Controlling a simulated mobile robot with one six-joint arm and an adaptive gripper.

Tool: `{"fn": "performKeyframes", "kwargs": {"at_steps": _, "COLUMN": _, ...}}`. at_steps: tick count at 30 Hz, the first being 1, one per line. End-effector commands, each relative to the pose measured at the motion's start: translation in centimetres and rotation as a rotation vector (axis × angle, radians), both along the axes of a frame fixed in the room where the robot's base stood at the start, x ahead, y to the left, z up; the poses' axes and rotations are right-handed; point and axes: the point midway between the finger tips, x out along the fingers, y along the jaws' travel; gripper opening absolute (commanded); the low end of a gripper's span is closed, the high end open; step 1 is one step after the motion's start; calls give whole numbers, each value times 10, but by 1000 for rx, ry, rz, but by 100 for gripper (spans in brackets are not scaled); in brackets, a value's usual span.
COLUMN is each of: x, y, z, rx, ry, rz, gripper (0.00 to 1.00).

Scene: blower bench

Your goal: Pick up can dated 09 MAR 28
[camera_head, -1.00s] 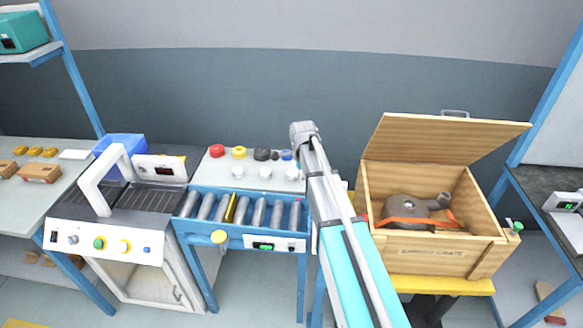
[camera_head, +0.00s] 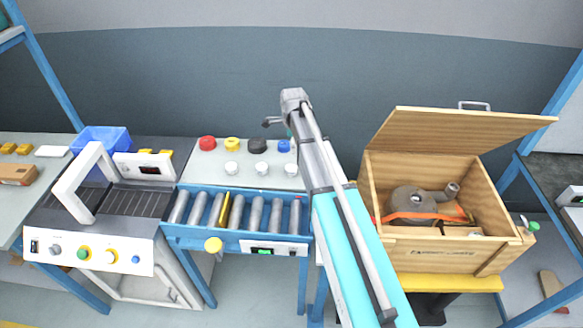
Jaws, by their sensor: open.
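No can with a readable date shows; any print is too small to make out. Small white round items (camera_head: 262,168) stand in a row on the pale bench behind the rollers, and I cannot tell if they are cans. Behind them sit a red (camera_head: 207,143), a yellow (camera_head: 232,144), a black (camera_head: 257,146) and a blue (camera_head: 283,146) round item. My gripper (camera_head: 272,122) is open, raised above the back of this bench near the blue item. My arm and wrist hide part of it and the bench's right end.
A roller conveyor (camera_head: 246,238) with a yellow strip runs in front of the bench. A machine with a white arch handle (camera_head: 85,185) and a blue bin (camera_head: 100,138) stand left. An open wooden crate (camera_head: 430,262) holding a grey blower (camera_head: 413,200) is right.

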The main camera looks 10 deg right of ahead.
Motion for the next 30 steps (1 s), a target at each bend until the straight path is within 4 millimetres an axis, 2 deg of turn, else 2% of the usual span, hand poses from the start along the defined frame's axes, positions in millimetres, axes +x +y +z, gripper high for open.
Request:
{"fn": "performKeyframes", "kwargs": {"at_steps": 14, "x": 0, "y": -2, "z": -5, "rx": 0, "ry": 0, "rz": -2, "gripper": 100}}
{"fn": "performKeyframes", "kwargs": {"at_steps": 30, "x": 2, "y": -3, "z": -46, "rx": 0, "ry": 0, "rz": -4, "gripper": 100}}
